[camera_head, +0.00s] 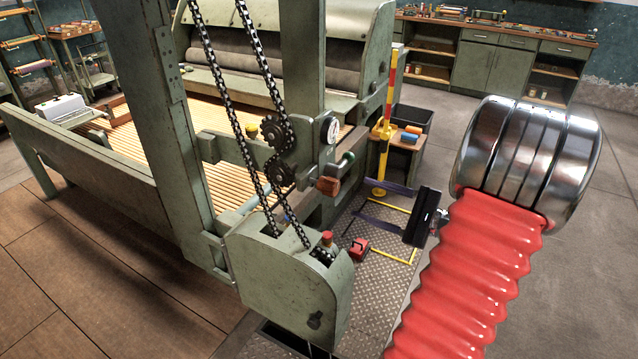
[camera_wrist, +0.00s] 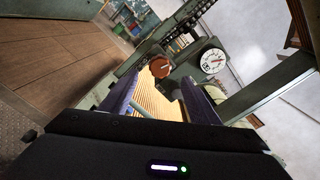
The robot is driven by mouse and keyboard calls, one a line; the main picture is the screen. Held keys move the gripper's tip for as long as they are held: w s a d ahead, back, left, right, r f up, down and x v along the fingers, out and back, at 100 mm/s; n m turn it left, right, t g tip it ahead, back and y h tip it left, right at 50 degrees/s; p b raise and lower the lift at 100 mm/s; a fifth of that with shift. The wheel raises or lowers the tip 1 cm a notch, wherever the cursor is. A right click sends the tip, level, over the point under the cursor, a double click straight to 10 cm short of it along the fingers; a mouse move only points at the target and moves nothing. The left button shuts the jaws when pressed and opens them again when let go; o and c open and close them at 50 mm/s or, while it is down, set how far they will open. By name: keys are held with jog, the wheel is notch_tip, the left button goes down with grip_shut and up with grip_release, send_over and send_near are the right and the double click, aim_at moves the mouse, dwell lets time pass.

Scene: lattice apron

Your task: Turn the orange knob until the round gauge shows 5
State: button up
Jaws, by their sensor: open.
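The orange knob (camera_head: 328,186) sits on the front of the green machine frame, and it also shows in the wrist view (camera_wrist: 160,67). The round white gauge (camera_head: 331,130) is above it in the head view and to its right in the wrist view (camera_wrist: 213,61). Its numbers and exact reading are too small to make out. My gripper (camera_head: 353,198) is open and empty, to the right of the knob. In the wrist view the knob appears just beyond the gap between my fingertips (camera_wrist: 160,82); no contact is visible.
A green housing with a red button (camera_head: 326,239) stands below. A red-and-yellow post (camera_head: 386,110) stands behind my gripper.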

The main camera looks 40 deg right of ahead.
aim_at(320, 183)
jog(key=x, duration=1.3)
jog(key=shift+w, duration=0.4)
jog(key=shift+c, duration=0.2)
jog(key=c, duration=1)
jog(key=shift+a+f, duration=0.1)
jog(key=shift+m, duration=0.6)
jog(key=o, duration=1)
jog(key=shift+o, duration=0.2)
jog(key=shift+s, duration=0.1)
